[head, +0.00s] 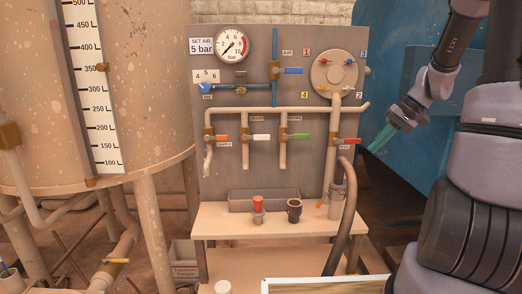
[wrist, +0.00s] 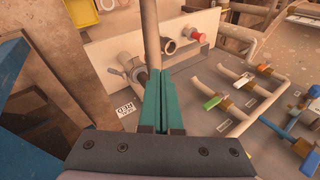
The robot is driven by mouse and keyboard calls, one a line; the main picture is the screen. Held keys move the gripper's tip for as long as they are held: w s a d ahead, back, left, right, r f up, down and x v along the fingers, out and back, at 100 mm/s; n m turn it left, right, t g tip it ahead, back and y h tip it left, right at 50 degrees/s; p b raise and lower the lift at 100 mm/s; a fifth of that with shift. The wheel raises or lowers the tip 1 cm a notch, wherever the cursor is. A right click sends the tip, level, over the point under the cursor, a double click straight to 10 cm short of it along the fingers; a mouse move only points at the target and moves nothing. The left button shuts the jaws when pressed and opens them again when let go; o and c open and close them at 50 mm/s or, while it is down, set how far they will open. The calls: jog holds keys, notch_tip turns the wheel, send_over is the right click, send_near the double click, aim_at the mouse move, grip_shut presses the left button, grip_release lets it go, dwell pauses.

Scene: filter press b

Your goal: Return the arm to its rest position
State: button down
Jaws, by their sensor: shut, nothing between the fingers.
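My gripper (head: 381,138) is at the right in the head view, on the end of my grey arm, to the right of the grey panel. Its teal fingers point down and to the left. In the wrist view the two teal fingers (wrist: 163,105) lie together, shut, with nothing between them. They look apart from the panel and its valves. The fingers cover part of the pipe behind them in the wrist view.
The panel (head: 300,175) carries a gauge (head: 232,46) and valves with blue, orange, white, green and red handles. A shelf (head: 222,222) below holds a red-topped fitting (head: 258,208) and a dark fitting (head: 294,209). A large tank (head: 145,90) stands left. A blue wall (head: 400,50) is behind my gripper.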

jog(key=s+a+r+m+t+h, duration=0.1)
jog(key=s+a+r+t+h, duration=0.1)
jog(key=s+a+r, duration=0.3)
jog(key=s+a+r+m+t+h, duration=0.1)
jog(key=s+a+r, duration=0.4)
jog(key=s+r, duration=0.6)
jog(key=s+t+h, duration=0.1)
jog(key=s+t, duration=0.1)
jog(key=shift+s+r, duration=0.35)
jog(key=shift+a, duration=0.1)
